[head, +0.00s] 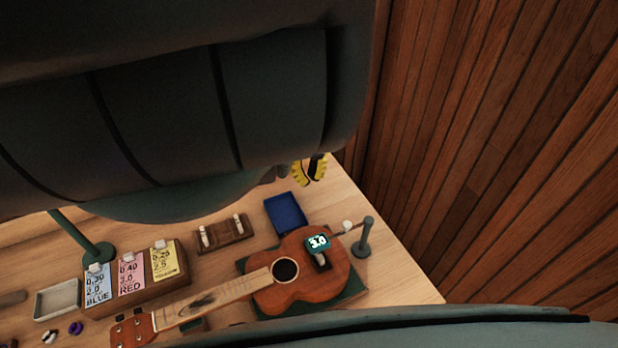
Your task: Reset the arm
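My arm fills the top left of the head view as a large dark mass and hides the back of the workbench. Yellow and black parts that look like the fingertips of my gripper (310,169) show just past the arm's lower right edge, over the bench's far right end. The rest of the gripper is hidden behind the arm. I cannot tell whether it is open or shut, and no held object shows.
A brown ukulele (268,291) lies on a dark green mat, with a display reading 3.0 on its body. A blue tray (286,214), a grey post (364,239), a wooden block with pegs (225,233) and a labelled card rack (176,289) stand nearby. A plank wall (500,150) rises at right.

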